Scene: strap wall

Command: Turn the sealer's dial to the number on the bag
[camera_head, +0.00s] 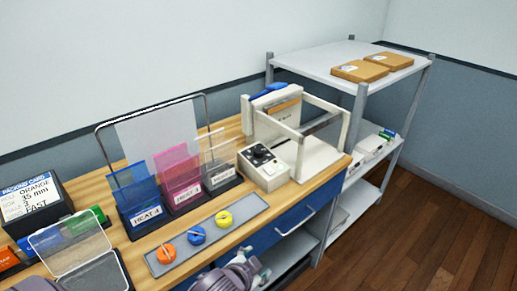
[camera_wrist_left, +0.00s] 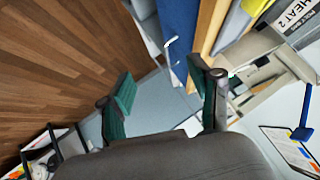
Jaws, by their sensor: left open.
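The sealer (camera_head: 268,170) is a pale box at the right end of the wooden bench, with a pale frame behind it. Its black dial (camera_head: 261,155) is on top; the dial's numbers are too small to read. Blue bags (camera_head: 135,195), pink bags (camera_head: 178,172) and clear bags (camera_head: 216,150) stand in a dark rack, each with a HEAT label. The blue label seems to read HEAT-4. A HEAT 2 label (camera_wrist_left: 295,20) shows in the left wrist view. My left gripper (camera_head: 252,264) is open and empty, in front of the bench and below the sealer; its green-padded fingers (camera_wrist_left: 165,85) stand apart.
A grey tray (camera_head: 215,232) with orange, blue and yellow round pieces lies along the bench's front edge. A packing card (camera_head: 30,195) and a clear lidded box (camera_head: 85,265) are at left. A blue drawer (camera_head: 290,225) has a pale handle. Metal shelves (camera_head: 345,57) hold cardboard parcels.

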